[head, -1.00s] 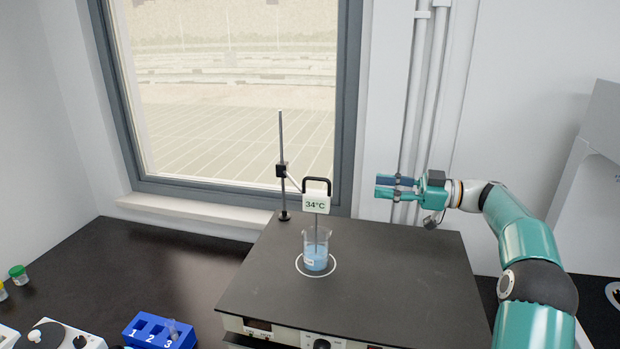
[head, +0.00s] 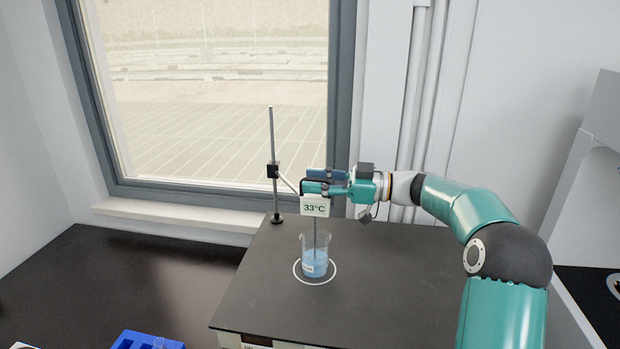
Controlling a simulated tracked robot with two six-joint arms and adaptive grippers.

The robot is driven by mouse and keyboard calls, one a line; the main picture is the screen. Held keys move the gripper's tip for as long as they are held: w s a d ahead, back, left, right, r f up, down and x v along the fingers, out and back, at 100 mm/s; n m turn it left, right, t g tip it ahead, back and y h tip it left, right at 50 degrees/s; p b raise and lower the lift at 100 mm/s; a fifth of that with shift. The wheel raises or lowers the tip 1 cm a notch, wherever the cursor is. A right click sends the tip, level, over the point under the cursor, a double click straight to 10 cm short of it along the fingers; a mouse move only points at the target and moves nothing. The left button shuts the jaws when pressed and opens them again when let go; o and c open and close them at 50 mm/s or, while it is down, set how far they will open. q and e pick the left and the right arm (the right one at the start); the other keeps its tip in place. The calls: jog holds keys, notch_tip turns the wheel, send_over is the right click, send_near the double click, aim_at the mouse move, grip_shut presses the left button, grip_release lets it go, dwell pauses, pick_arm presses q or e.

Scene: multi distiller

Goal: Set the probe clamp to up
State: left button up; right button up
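The probe clamp (head: 273,171) is a small black block on an upright metal rod, with a thin arm reaching to the probe. The probe carries a white display (head: 314,207) reading 33°C and a black handle on top. Its thin stem goes down into a glass beaker (head: 315,256) of blue liquid. My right gripper (head: 312,180) is at the handle from the right, with its fingers level and apart, one beyond the other. The fingers hide most of the handle, and I cannot tell whether they touch it. My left gripper is not in view.
The beaker stands inside a white ring on a dark flat hotplate (head: 390,275). A blue rack (head: 130,341) shows at the bottom edge. The window wall is close behind the stand. The dark bench at left (head: 120,275) is clear.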

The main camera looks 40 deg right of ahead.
jog(key=shift+w+a, duration=0.1)
jog(key=shift+w, duration=0.05)
grip_shut()
